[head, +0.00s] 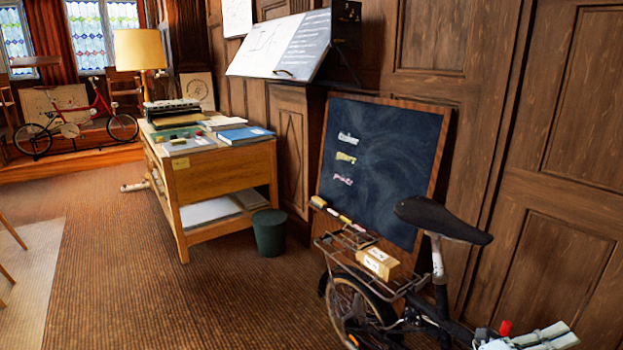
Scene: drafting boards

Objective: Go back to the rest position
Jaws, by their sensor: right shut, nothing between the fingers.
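My right gripper (545,337) shows at the bottom right edge of the head view, partly cut off by the frame. Its pale fingers are shut with nothing between them. It is in front of the lower frame of a black bicycle (440,285), to the right of its rear wheel; I cannot tell how far apart they are. My left gripper is not in view.
The bicycle's rear rack carries a small tan box (378,262). A chalkboard (385,160) leans on the panelled wall behind it. A wooden desk (225,170) and a dark green bin (269,232) stand left of it.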

